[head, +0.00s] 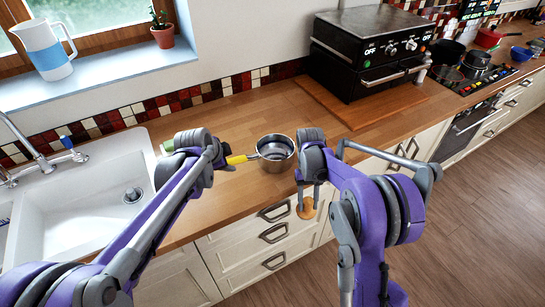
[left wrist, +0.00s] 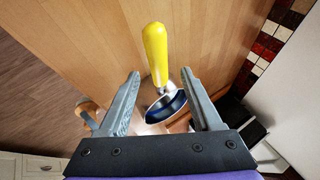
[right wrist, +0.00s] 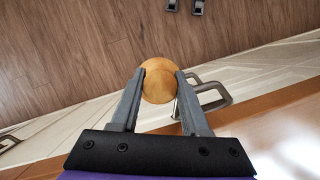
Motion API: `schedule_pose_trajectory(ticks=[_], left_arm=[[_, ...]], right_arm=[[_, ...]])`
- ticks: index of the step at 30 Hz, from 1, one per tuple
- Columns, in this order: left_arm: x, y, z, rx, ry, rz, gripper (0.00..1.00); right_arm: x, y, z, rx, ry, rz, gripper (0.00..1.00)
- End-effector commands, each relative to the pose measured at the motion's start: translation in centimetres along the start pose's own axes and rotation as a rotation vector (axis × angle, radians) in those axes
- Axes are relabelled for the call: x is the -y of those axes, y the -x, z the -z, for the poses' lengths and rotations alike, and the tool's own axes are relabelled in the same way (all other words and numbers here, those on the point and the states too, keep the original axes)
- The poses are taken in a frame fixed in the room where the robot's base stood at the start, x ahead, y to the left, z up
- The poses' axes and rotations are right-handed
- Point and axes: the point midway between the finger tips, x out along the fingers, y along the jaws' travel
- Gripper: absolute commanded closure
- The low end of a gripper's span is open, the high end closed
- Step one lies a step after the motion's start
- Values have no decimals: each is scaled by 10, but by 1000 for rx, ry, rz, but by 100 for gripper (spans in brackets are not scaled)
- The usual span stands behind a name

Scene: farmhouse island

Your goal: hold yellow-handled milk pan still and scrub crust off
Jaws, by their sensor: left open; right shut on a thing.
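The milk pan (head: 289,150) stands upright on the wooden counter, its yellow handle (head: 238,159) pointing left. The pan's inside looks dark; I cannot make out the crust. My left gripper (head: 222,160) is at the handle's end. My right gripper (head: 308,190) is right of the pan, over the counter's front edge. It is shut on a round wooden scrubber (right wrist: 158,80), which hangs below the fingers in the head view (head: 306,208).
A white sink (head: 85,205) lies on the left. A black oven (head: 365,50) stands on a wooden board (head: 400,104) behind right. Drawers (head: 262,240) are below the counter edge. Counter behind the pan (head: 235,112) is clear. A jug (head: 43,48) and potted plant (head: 162,32) stand on the sill.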

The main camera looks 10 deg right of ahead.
Motion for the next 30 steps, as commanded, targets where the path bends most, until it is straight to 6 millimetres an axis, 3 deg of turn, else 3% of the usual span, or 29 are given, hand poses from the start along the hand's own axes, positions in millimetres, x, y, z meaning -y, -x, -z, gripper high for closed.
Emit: schedule_pose_trajectory(ticks=[6, 18, 28, 29, 30], left_arm=[[-3, -22, -1, 1, 1, -4, 34], [-1, -25, 0, 0, 1, -1, 34], [-1, -25, -1, 1, 1, -1, 94], [-1, -25, -1, 1, 1, -1, 71], [-1, -25, -1, 1, 1, -1, 79]], right_arm=[[0, -16, -4, 14, 0, 0, 99], [0, -16, -4, 14, 0, 0, 99], [0, -16, -4, 14, 0, 0, 99], [0, -16, -4, 14, 0, 0, 99], [0, -16, -4, 14, 0, 0, 99]])
